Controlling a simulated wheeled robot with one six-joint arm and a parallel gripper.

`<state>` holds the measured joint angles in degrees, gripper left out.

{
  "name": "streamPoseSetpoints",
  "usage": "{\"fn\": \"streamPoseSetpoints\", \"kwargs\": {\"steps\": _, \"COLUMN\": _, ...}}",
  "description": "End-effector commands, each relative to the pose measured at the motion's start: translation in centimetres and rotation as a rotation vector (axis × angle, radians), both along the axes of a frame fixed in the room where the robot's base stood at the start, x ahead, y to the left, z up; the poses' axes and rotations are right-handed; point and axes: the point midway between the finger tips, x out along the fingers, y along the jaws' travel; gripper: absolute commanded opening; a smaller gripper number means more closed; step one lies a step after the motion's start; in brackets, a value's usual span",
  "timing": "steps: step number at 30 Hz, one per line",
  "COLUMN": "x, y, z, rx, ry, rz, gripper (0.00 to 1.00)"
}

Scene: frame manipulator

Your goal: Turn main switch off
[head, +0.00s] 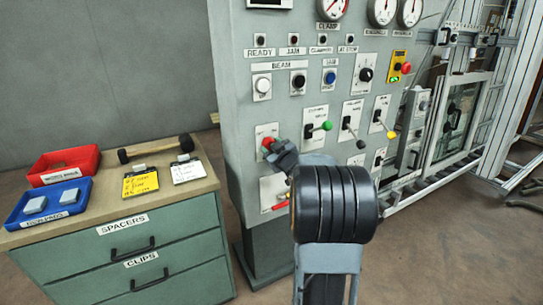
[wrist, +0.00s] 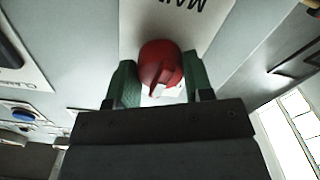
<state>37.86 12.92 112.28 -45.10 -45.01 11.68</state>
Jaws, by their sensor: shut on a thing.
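In the head view the red knob (head: 267,142) shows at the lower left of the grey control panel (head: 238,80). My gripper (head: 277,150) is right at it, and my arm hides part of its plate. I cannot tell the switch's set position.
Levers with a green (head: 327,125) and a yellow knob (head: 391,135) stick out to the right of the switch. A red handle (head: 281,206) is below it. A drawer cabinet (head: 80,238) with trays and notes stands left. A framed machine door (head: 462,112) is right.

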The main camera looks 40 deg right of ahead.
Motion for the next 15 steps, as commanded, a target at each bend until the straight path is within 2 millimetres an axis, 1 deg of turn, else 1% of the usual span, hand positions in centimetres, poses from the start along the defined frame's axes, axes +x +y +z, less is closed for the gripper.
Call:
{"fn": "streamPoseSetpoints", "kwargs": {"steps": 1, "x": -0.02, "y": -0.04, "z": -0.49, "rx": -0.044, "ry": 0.004, "rz": -0.001, "gripper": 0.24}}
{"fn": "streamPoseSetpoints", "kwargs": {"steps": 9, "x": -0.02, "y": -0.08, "z": -0.36, "rx": -0.288, "ry": 0.038, "rz": -0.001, "gripper": 0.23}}
{"fn": "streamPoseSetpoints", "kwargs": {"steps": 15, "x": -0.02, "y": -0.1, "z": -0.22, "rx": -0.437, "ry": 0.058, "rz": -0.002, "gripper": 0.23}}
